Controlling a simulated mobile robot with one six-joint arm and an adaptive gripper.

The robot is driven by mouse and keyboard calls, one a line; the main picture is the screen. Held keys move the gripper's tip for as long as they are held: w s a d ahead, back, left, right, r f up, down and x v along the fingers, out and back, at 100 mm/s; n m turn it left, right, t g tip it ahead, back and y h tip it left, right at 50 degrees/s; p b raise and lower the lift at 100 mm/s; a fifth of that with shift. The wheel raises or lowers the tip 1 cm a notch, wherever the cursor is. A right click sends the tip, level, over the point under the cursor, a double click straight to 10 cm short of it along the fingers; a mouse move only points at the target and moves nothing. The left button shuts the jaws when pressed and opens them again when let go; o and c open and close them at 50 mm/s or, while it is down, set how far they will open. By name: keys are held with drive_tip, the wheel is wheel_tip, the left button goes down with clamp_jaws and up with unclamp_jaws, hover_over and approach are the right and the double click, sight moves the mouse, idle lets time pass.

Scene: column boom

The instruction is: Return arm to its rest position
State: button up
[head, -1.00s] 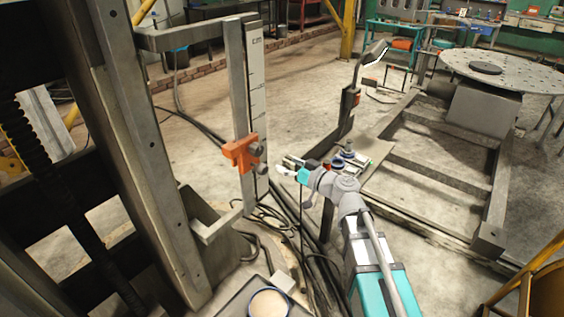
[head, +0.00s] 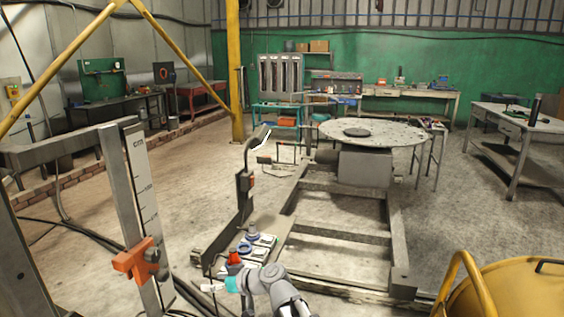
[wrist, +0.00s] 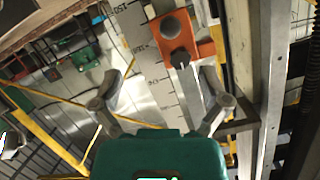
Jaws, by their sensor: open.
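My arm enters the head view at the bottom centre. My gripper (head: 212,288) is at its end, to the right of the orange clamp (head: 134,261) and apart from it. The clamp sits on the upright post with a centimetre scale (head: 146,190). In the wrist view my gripper (wrist: 161,82) shows two spread fingers with nothing held between them. The orange clamp (wrist: 203,47) with its dark knob and the scale (wrist: 150,62) lie beyond the fingers. My gripper's fingertips are small in the head view.
A panel with blue and red knobs (head: 254,240) stands close behind my arm. A lamp-like post (head: 244,185) rises beside it. A metal floor frame (head: 335,235) carries a round perforated table (head: 385,131). A yellow drum (head: 520,290) is at lower right. Open floor lies left of the frame.

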drive_tip(key=s+d+f+m+g+h, duration=0.1)
drive_tip(key=s+d+f+m+h, duration=0.3)
drive_tip(key=d, duration=0.8)
drive_tip(key=s+d+f+m+g+h, duration=0.15)
drive_tip(key=d+f+m+h, duration=0.35)
drive_tip(key=d, duration=0.7)
drive_tip(key=s+d+f+m+g+h, duration=0.1)
drive_tip(key=s+d+f+m+h, duration=0.4)
drive_tip(key=d, duration=0.8)
wheel_tip(320, 180, up, 18)
drive_tip(key=w+n+p, duration=0.2)
drive_tip(key=p, duration=1.5)
drive_tip(key=shift+w+a+n, duration=0.2)
drive_tip(key=shift+a+n, duration=0.1)
drive_tip(key=shift+a, duration=0.1)
drive_tip(key=shift+f, duration=0.15)
